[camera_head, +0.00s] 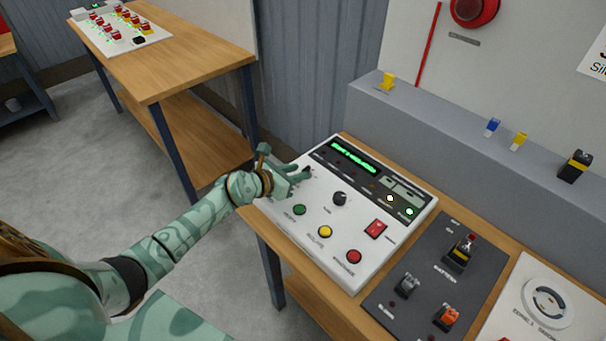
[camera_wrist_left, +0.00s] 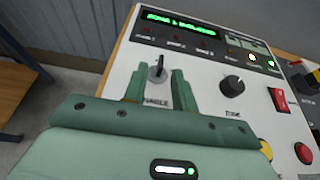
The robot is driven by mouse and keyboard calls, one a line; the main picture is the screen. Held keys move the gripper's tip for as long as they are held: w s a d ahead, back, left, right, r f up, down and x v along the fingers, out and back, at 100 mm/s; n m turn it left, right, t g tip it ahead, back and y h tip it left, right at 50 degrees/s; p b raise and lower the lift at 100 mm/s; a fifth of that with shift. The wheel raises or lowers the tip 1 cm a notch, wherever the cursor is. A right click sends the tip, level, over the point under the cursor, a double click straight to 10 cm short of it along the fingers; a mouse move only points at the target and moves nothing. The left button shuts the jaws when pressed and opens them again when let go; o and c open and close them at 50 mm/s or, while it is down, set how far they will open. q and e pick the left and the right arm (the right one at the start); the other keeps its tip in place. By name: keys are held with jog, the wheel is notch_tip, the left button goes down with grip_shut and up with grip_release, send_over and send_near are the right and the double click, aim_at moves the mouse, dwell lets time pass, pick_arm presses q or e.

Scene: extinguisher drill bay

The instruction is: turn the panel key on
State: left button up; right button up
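The panel key (camera_wrist_left: 157,70) is a small grey key standing in a round lock at the left end of a white control panel (camera_wrist_left: 115,92), above a partly covered label. My left gripper (camera_wrist_left: 159,78) has its two green fingers apart, one on each side of the key as seen in the wrist view. A gap shows between the fingers and the key, and I cannot tell how deep the key sits between them. In the head view my left gripper (camera_head: 300,175) is over the left end of the panel and mostly hides the key. My right gripper is in neither view.
Beside the key are a black knob (camera_head: 339,199), green, yellow and red buttons, and a red rocker switch (camera_head: 376,229). A lit green display (camera_head: 355,158) is above. A dark switch panel (camera_head: 430,283) stands to the right, and a grey ledge (camera_head: 440,135) runs behind.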

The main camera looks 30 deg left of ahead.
aim_at(303, 170)
pick_arm(q)
jog(key=shift+b+x, duration=0.45)
jog(key=shift+x, duration=1.1)
grip_shut()
